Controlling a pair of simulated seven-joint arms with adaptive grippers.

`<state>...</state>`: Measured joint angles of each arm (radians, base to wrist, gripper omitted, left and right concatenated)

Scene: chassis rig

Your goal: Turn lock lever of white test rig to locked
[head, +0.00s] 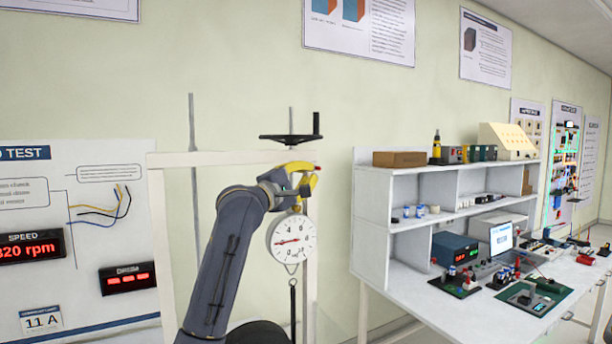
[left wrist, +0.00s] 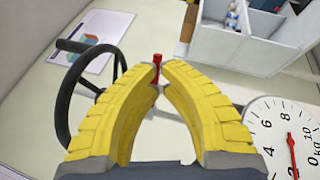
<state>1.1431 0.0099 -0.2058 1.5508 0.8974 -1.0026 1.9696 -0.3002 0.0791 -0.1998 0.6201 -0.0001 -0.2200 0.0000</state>
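The white test rig (head: 158,235) is a frame with a black handwheel (head: 290,138) on top and a round dial gauge (head: 291,240) hanging in it. The handwheel (left wrist: 78,95) and dial (left wrist: 290,140) also show in the left wrist view. A small red lock lever (head: 318,167) is at the top crossbar. My left gripper (head: 311,176) is at the crossbar, its yellow fingers closed in around the lever. In the left wrist view the red lever (left wrist: 157,68) stands between the nearly meeting fingertips (left wrist: 156,76). The lever's base is mostly hidden. My right gripper is out of view.
A white shelf bench (head: 375,215) with boxes and instruments stands to the right. A display panel (head: 80,180) with red readouts is at the left. A thin vertical rod (head: 193,150) stands behind the frame. The wall above the crossbar is clear around the handwheel.

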